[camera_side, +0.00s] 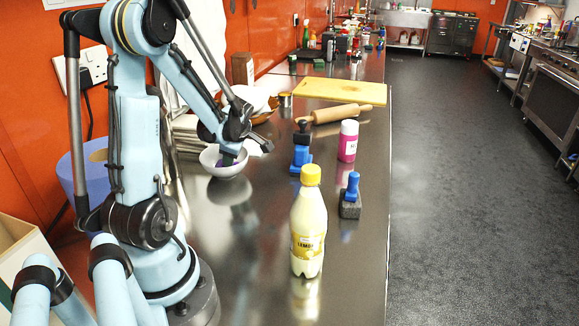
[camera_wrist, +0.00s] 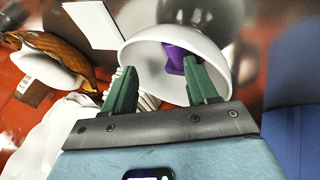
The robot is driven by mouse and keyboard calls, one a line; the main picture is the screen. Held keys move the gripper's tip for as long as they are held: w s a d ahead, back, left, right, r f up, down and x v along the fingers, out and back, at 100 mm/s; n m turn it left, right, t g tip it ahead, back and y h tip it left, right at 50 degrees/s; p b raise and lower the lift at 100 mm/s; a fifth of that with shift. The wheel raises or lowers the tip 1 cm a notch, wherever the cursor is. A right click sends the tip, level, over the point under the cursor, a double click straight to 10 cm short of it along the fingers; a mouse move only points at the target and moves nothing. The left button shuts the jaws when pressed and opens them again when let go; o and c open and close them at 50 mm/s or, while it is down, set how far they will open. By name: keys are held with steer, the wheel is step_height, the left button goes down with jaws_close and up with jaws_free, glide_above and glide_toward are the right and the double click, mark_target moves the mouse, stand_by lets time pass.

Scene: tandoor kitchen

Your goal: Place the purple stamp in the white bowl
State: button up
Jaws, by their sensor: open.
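The white bowl (camera_side: 226,168) stands on the steel counter beside my arm, and it also shows in the wrist view (camera_wrist: 144,56). The purple stamp (camera_wrist: 180,56) lies inside the bowl in the wrist view, partly hidden behind a finger. In the side view only a small purple patch of the stamp (camera_side: 228,160) shows at the bowl. My gripper (camera_side: 238,150) is at the bowl, its fingers pointing down into it. In the wrist view my gripper's two green fingers (camera_wrist: 162,80) are spread apart, the right one close to the stamp. Whether it touches the stamp I cannot tell.
A lemon bottle (camera_side: 309,225), a blue-handled stamp (camera_side: 350,197), another blue stamp (camera_side: 301,150) and a pink bottle (camera_side: 348,141) stand right of the bowl. A rolling pin (camera_side: 335,114) and a yellow board (camera_side: 340,92) lie farther back. The counter's near part is mostly clear.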

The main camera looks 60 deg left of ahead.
steer(key=shift+f, duration=0.45)
steer(key=shift+r, duration=2)
steer(key=shift+r, duration=1.35)
steer(key=shift+f, duration=3.45)
step_height(320, 180, up, 15)
steer(key=w+d+f+n+t+h, duration=0.2)
steer(key=w+d+t+h, duration=0.4)
steer(key=w+d, duration=0.9)
steer(key=shift+w+d+f+h, duration=0.3)
steer(key=shift+w+f, duration=0.15)
steer(key=shift+w, duration=0.85)
